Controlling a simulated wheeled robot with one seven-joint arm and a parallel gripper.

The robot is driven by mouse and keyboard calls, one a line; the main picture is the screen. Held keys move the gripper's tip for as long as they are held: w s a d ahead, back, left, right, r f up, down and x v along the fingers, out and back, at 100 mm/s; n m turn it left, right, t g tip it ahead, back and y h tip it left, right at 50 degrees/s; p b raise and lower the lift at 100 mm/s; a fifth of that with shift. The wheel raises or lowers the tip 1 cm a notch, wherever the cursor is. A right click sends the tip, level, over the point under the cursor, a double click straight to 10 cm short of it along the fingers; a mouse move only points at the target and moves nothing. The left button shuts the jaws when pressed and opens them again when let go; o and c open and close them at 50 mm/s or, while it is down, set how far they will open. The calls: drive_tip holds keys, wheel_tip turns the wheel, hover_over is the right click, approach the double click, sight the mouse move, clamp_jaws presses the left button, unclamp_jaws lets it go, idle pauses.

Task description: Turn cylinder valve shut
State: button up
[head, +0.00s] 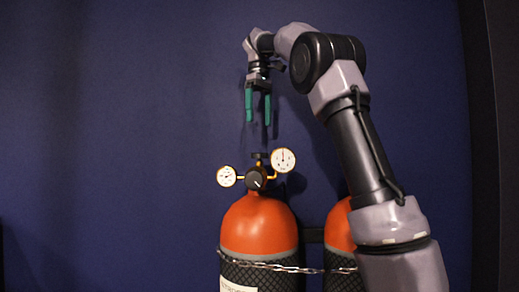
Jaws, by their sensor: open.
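An orange gas cylinder (258,225) stands upright in the lower middle of the head view, with a dark mesh sleeve on its lower part. A regulator with a black knob (256,179) and two white gauges, left (226,176) and right (283,160), sits at its top. A small dark valve handle (261,156) shows above the regulator, partly behind it. My gripper (258,120) has two green fingers pointing down. It is open and empty, above the valve handle and apart from it.
A second orange cylinder (340,228) stands at the right, partly hidden by my arm. A chain (270,266) runs across both cylinders. A dark blue wall (120,130) is behind. The space left of the cylinder looks clear.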

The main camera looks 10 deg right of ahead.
sight(259, 157)
wheel_tip(259, 157, down, 10)
drive_tip(key=shift+f, duration=0.15)
idle(0.3)
drive_tip(key=c, duration=1.4)
